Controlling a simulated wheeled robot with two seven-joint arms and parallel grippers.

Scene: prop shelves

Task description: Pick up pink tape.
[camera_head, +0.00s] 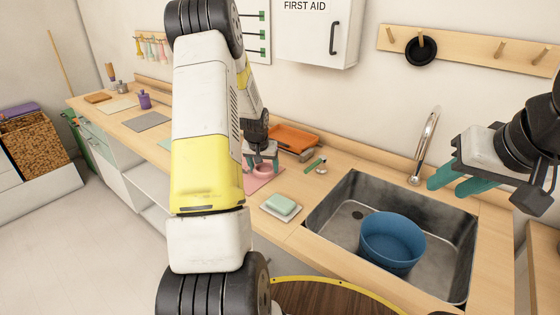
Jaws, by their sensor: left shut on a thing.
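The pink tape (262,169) is a small pink roll on the counter, above a pink mat (262,184). My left gripper (262,160) reaches down over it from above and is shut on it. The lower part of the roll shows below the fingers. I cannot tell whether the roll touches the mat. My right gripper (450,184) hangs at the right above the sink's far edge, its teal fingers apart and empty.
A steel sink (455,240) holds a blue bowl (391,240). A green soap on a dish (281,205), an orange tray (293,138) and a green-handled tool (315,165) lie near the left gripper. A faucet (426,145) stands behind the sink. A first-aid cabinet (315,35) hangs on the wall.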

